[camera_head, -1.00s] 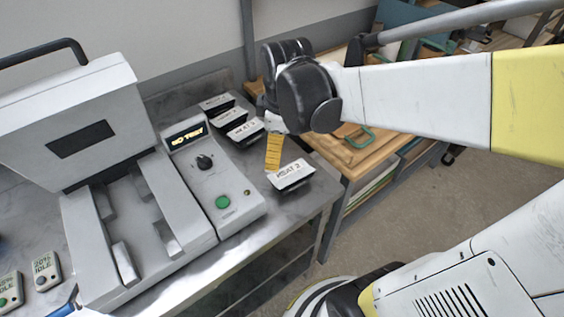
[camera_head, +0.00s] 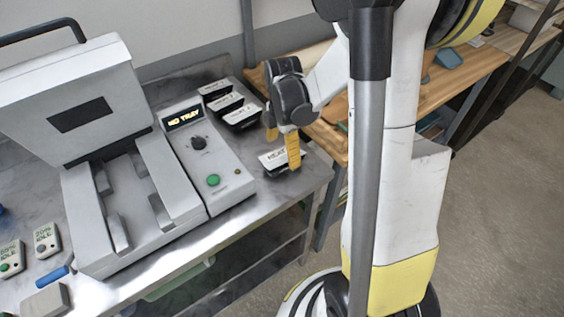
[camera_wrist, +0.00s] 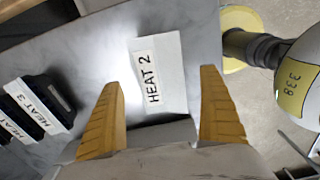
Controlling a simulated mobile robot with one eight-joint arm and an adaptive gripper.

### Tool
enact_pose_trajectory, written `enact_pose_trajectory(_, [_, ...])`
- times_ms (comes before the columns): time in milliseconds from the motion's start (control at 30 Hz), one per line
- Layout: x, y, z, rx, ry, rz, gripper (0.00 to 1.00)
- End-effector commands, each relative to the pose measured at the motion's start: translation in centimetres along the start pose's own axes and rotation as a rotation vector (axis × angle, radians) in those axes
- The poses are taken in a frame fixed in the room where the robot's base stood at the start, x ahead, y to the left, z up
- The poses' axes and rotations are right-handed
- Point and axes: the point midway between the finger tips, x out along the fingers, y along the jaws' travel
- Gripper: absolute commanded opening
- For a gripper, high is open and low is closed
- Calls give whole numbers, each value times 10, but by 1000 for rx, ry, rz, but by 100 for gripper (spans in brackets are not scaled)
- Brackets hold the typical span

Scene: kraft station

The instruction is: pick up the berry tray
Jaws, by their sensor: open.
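No label I can read says berry. A small dark tray with a white top label (camera_head: 268,160) stands alone near the table's right edge. In the wrist view this tray (camera_wrist: 172,78) has a label that seems to read HEAT 2 or MEAT 2. My gripper (camera_head: 284,150) is open, its yellow fingers pointing down over it. In the wrist view the fingers of my gripper (camera_wrist: 160,80) are spread either side of the tray, and nothing is held; contact cannot be told. Several similar labelled trays stand in a row behind, including one (camera_head: 243,117) nearest the gripper.
A grey machine (camera_head: 130,190) with a raised lid fills the table's left. Its control panel (camera_head: 205,160) has a lit display reading NO TRAY and a green button. Small IDLE devices (camera_head: 46,240) lie at far left. A wooden bench (camera_head: 440,95) stands behind my arm.

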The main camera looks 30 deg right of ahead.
Motion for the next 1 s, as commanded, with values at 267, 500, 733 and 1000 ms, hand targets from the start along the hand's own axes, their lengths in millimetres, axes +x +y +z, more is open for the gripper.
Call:
enact_pose_trajectory(267, [44, 0, -2, 1, 0, 0, 90])
enact_pose_trajectory(500, [44, -1, -2, 1, 0, 0, 88])
enact_pose_trajectory(733, [44, -1, -2, 1, 0, 0, 28])
enact_pose_trajectory(1000, [42, -1, -2, 1, 0, 1, 28])
